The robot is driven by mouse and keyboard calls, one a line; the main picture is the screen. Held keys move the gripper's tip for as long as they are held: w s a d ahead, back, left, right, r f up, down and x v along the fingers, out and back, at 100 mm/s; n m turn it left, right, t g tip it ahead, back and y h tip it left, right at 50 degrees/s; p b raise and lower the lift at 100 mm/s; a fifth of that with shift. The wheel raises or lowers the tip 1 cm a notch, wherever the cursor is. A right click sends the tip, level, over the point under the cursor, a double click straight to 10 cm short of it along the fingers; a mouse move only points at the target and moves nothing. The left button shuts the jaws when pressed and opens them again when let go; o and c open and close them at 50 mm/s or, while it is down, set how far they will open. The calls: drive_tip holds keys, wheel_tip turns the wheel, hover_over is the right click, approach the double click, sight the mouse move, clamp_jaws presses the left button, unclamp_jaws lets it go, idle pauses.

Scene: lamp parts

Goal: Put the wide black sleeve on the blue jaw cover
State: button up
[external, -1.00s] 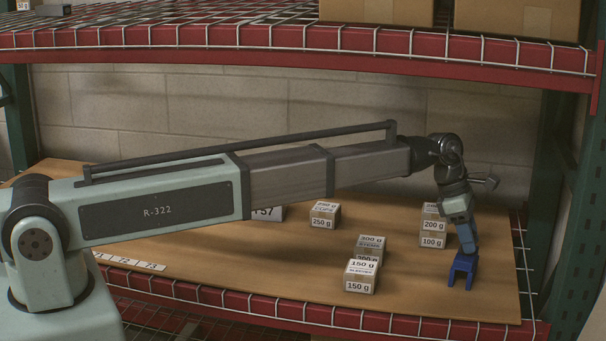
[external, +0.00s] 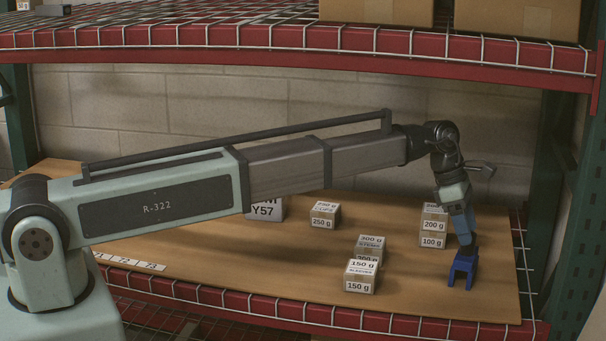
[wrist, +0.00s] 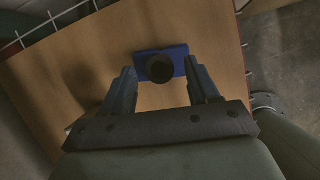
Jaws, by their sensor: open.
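The blue jaw cover (external: 462,272) stands on the wooden board near its right front, with its two prongs downward. The black sleeve (external: 467,252) is at the top of the blue cover, seemingly resting on it. In the wrist view the black sleeve (wrist: 159,68) shows as a round ring, with the blue cover (wrist: 181,55) behind it. Whether it sits fully down cannot be told. My gripper (external: 464,236) is just above the sleeve. In the wrist view my gripper (wrist: 160,82) is open, with a finger on each side of the sleeve and gaps between.
A stack of weight boxes (external: 433,226) stands just left of my gripper. More boxes (external: 361,276) stand further left, with another (external: 324,214) behind. A red shelf beam (external: 300,40) crosses above. The board (external: 420,300) is bare in front.

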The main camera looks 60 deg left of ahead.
drive_tip(key=v, duration=0.9)
drive_tip(key=shift+r, duration=0.25)
